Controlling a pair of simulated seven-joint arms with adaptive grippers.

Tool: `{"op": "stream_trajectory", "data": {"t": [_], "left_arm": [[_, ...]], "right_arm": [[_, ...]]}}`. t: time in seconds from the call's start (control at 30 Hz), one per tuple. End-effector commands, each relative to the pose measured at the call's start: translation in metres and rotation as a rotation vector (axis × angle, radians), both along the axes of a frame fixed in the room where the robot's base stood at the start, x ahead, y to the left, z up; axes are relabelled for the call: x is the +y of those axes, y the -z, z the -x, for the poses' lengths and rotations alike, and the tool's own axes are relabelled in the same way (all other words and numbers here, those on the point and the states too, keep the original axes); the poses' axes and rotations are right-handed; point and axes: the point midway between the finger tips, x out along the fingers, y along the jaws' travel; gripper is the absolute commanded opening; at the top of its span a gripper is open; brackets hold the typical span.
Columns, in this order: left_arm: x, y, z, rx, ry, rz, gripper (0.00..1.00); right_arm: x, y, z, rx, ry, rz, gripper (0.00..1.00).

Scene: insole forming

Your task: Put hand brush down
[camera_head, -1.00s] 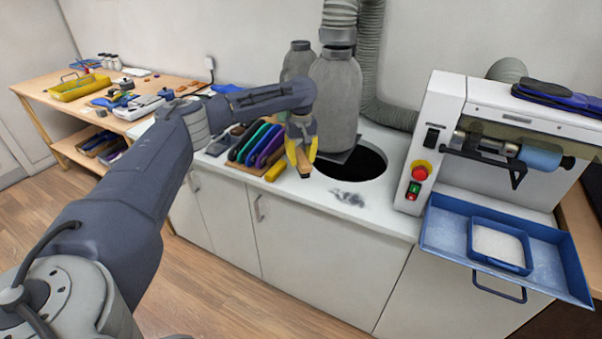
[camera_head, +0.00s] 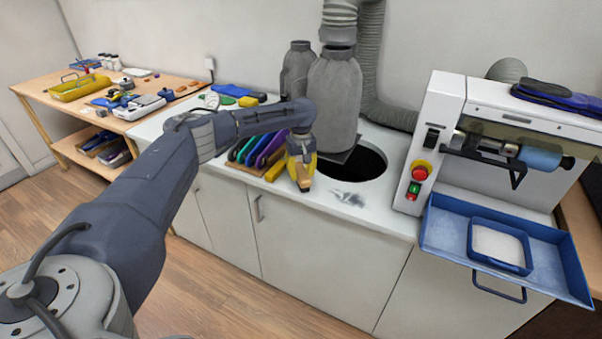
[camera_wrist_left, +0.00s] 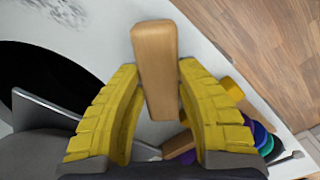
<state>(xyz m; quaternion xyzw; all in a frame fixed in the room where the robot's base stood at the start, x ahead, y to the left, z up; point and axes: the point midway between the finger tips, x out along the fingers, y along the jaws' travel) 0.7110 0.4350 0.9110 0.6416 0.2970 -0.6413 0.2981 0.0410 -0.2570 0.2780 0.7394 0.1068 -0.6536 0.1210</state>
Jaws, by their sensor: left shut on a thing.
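The hand brush shows as a wooden block-like handle (camera_wrist_left: 155,60) between the yellow fingers of my left gripper (camera_wrist_left: 158,100) in the left wrist view. In the head view the left gripper (camera_head: 302,168) is shut on the brush (camera_head: 304,183), over the white worktop (camera_head: 330,205), left of the round dark opening. The brush's bristles are not clearly visible, and I cannot tell whether it touches the worktop. My right gripper is not in view.
A rack of coloured insoles (camera_head: 257,148) stands just left of the gripper. The dark round opening (camera_head: 362,164) and grey dust bag (camera_head: 334,100) are to the right and behind. A grey smudge (camera_head: 348,198) lies on the worktop. The sanding machine (camera_head: 440,140) stands farther right.

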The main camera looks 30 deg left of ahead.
Motion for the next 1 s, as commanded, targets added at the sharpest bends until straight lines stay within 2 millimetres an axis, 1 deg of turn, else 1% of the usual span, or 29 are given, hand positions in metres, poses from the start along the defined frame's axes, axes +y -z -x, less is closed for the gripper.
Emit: {"op": "stream_trajectory", "data": {"t": [0.17,0.2,0.33,0.57,0.7,0.77,0.87,1.0], "left_arm": [[0.0,0.003,0.0,0.001,-0.001,0.001,0.0],[0.0,0.002,0.0,-0.001,0.0,0.001,0.39],[0.0,0.002,0.0,0.0,0.0,0.0,0.54],[0.0,0.002,0.0,0.0,0.0,0.0,0.55],[0.0,-0.004,0.0,-0.001,0.0,0.0,0.55],[0.0,-0.01,-0.001,-0.002,0.0,0.001,0.55],[0.0,-0.025,-0.001,-0.003,-0.001,0.001,0.55],[0.0,-0.05,-0.001,-0.003,-0.001,0.001,0.55]], "right_arm": [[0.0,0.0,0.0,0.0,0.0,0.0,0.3],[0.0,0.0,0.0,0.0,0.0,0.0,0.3],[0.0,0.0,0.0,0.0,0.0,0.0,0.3],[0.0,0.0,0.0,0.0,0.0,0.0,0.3],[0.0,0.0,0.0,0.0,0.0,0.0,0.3],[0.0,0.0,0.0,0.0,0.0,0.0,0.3],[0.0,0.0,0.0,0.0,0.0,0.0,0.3],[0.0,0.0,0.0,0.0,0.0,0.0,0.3]]}}
